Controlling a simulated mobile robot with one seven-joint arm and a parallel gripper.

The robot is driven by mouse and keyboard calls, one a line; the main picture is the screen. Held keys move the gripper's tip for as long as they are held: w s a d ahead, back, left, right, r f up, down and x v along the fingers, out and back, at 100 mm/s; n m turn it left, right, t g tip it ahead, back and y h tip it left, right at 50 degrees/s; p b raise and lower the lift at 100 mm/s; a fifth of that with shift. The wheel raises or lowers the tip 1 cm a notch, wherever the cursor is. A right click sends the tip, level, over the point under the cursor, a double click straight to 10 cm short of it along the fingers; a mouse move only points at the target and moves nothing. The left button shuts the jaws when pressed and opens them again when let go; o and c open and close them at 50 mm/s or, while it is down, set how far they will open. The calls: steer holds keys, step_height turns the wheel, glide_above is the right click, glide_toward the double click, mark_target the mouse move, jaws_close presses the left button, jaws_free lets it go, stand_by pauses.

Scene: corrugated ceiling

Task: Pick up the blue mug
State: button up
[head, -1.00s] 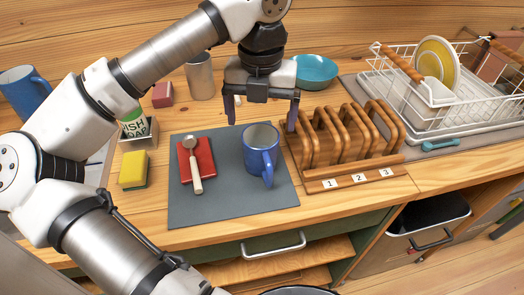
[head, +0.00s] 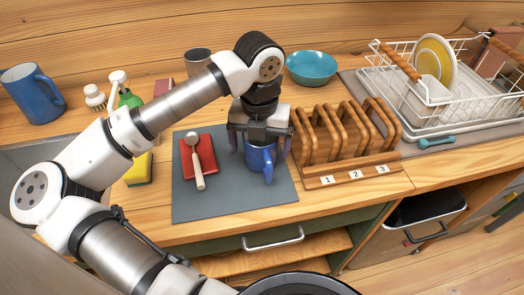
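A blue mug (head: 262,160) stands upright on the grey mat (head: 225,205), its handle facing the front. My gripper (head: 260,146) is lowered over it from behind, with one finger to the left of the mug and one to the right. The fingers are wide apart, and a gap shows between the left finger and the mug. The gripper body hides most of the mug's rim. A second, larger blue mug (head: 33,95) stands at the far left of the counter.
A wooden rack (head: 340,140) with numbered slots stands close to the right finger. A spoon (head: 196,165) lies on a red item (head: 208,158) left of the mug. A teal bowl (head: 311,66) is behind, and a white dish rack (head: 425,110) is at the right.

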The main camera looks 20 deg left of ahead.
steer(key=c, duration=1.3)
steer(key=shift+o, duration=0.2)
steer(key=shift+r, duration=0.15)
step_height(320, 180, up, 19)
steer(key=b, duration=0.3)
steer(key=shift+r, duration=0.15)
